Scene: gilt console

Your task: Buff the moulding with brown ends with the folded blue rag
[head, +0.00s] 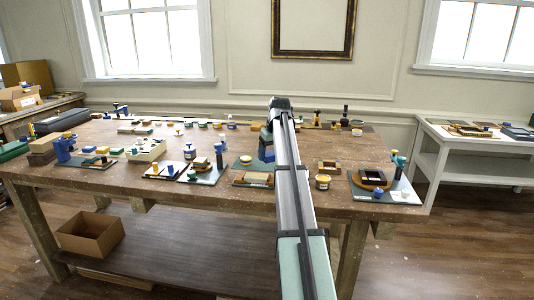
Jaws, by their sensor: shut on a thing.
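My arm reaches forward over the wooden workbench and bends down at its far end. My gripper (266,157) is low over the middle of the bench, partly hidden behind my own arm. It is shut on a small blue shape that looks like the folded blue rag (267,152); its outline is hard to make out. A low brown-and-dark piece on a board (253,180) lies just in front of the gripper. Other small pieces lie on boards to the left. Which one is the moulding with brown ends is too small to tell.
The workbench (140,200) is crowded. A blue clamp (63,149) and a pale divided box (146,150) stand left. Bare wood shows along the front edge.

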